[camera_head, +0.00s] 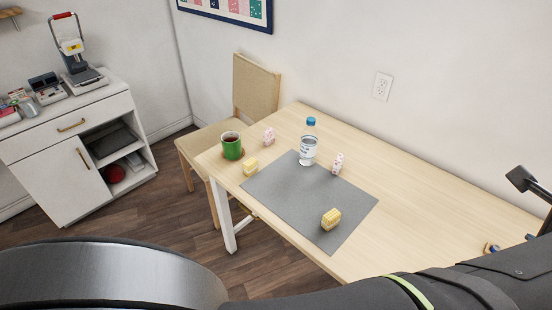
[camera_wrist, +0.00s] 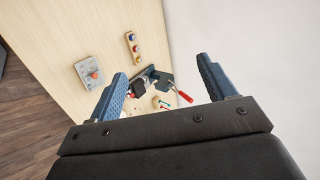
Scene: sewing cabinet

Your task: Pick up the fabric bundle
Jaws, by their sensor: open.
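Several small bundle-like pieces lie on the table in the head view. A yellow one (camera_head: 331,218) rests on the front part of the grey mat (camera_head: 285,200), and another yellow one (camera_head: 251,167) sits near the mat's left corner. A pink patterned one (camera_head: 268,136) lies behind the green mug, and a second pink one (camera_head: 337,163) stands near the mat's back edge. I cannot tell which is the fabric bundle. My gripper (camera_wrist: 160,68) shows in the wrist view with its two blue fingers wide apart and nothing between them. None of these pieces shows in the wrist view.
A green mug (camera_head: 232,147) and a clear bottle with a blue cap (camera_head: 309,146) stand on the table (camera_head: 410,185). A chair (camera_head: 256,88) is behind it. Below my fingers lie a grey box with a red button (camera_wrist: 90,72), a knobbed strip (camera_wrist: 133,48) and dark tools (camera_wrist: 155,84).

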